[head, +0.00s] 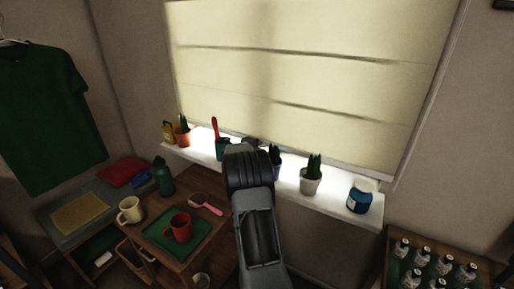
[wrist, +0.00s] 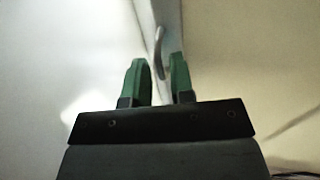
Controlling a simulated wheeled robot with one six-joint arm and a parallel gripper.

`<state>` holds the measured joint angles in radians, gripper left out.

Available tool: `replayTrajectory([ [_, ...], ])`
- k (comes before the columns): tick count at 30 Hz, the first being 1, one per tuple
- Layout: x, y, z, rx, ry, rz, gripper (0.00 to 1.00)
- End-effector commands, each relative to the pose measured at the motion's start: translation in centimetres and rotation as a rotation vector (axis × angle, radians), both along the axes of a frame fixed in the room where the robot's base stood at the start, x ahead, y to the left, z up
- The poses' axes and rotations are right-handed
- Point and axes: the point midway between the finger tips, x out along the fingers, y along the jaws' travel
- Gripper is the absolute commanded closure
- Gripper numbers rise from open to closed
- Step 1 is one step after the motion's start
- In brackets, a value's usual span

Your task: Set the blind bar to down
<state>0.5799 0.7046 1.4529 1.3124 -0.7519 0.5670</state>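The cream blind (head: 290,60) hangs over the window, its lower edge close to the sill in the head view. In the wrist view a pale bar (wrist: 167,18) runs up from between the fingers, with a small curved grey handle (wrist: 160,45) on it; I take this as the blind bar. My gripper (wrist: 160,80) has two green fingers standing apart, with a gap between them. The handle's lower end reaches toward this gap; I cannot tell whether it touches a finger. In the head view my arm hides the gripper tips and the bar behind them.
The white sill (head: 340,206) carries a white-potted cactus (head: 312,175), a blue jar (head: 360,198) and other small pots near my arm. Several bottles (head: 420,258) stand at lower right.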

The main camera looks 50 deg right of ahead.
Motion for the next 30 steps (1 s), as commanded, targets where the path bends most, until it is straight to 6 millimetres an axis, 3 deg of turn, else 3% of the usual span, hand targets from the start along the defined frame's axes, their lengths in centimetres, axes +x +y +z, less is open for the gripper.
replayTrajectory([
  [7,0.0,0.0,0.0,0.0,0.0,0.0,1.0],
  [19,0.0,0.0,-0.1,0.001,0.0,0.0,1.0],
  [27,0.0,0.0,-3.2,0.001,0.003,0.0,1.0],
  [30,0.0,0.0,-3.0,0.001,0.001,0.0,1.0],
])
